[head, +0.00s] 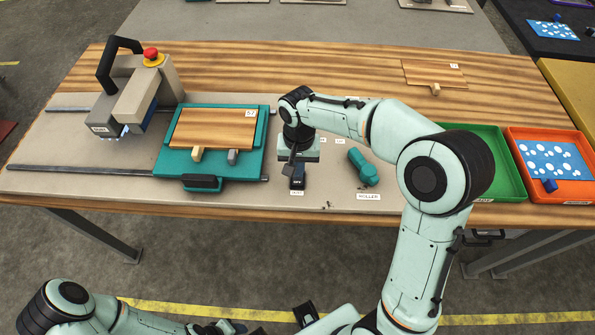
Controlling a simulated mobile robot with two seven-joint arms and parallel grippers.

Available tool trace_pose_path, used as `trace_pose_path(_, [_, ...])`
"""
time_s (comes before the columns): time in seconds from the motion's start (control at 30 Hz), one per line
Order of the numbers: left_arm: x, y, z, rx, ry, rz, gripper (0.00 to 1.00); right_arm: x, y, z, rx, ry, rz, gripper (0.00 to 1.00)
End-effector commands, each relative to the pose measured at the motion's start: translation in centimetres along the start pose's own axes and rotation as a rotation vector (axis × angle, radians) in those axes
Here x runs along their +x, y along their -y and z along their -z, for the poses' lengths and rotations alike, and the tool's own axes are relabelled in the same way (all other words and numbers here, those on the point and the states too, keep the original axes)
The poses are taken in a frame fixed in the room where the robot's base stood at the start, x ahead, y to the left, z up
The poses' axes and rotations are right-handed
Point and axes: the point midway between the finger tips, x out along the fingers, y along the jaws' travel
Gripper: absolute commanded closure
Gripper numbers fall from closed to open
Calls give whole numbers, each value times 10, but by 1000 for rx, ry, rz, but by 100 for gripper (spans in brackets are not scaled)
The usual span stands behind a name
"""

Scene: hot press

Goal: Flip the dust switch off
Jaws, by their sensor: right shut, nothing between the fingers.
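A small black switch (297,181) stands near the front of the grey work mat, with a white label (297,193) in front of it that is too small to read surely. I take it for the dust switch; its on or off position cannot be made out. My right gripper (291,168) points down just behind and above the switch, its fingers shut and empty. I cannot tell whether the fingertips touch it. My right arm comes in from the right and hides part of the mat. My left arm shows at the bottom left, with its fingertips out of sight.
The press (140,95) with a red button stands at the left, beside a teal fixture (174,165) holding a wooden board (213,127). A teal roller (363,168) lies right of the switch. Green (508,160) and orange (520,138) trays stand at the right.

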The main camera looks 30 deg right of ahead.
Motion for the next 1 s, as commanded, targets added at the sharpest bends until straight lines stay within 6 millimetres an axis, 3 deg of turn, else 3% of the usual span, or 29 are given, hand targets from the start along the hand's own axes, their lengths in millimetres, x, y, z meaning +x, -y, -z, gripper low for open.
trace_pose_path(0.03, [-12, -6, 5, 2, -8, -2, 51, -22, 2, 4, 0, -10, 7, 100])
trace_pose_path(0.4, [-18, -9, 8, 4, -12, -4, 51, -94, 2, 1, -3, -3, 6, 100])
trace_pose_path(0.6, [-21, -10, 9, 4, -14, -5, 51, -107, 2, 0, -3, -1, 5, 100])
trace_pose_path(1.0, [-17, -8, 7, 3, -11, -3, 51, -106, 2, 0, -2, 4, 4, 100])
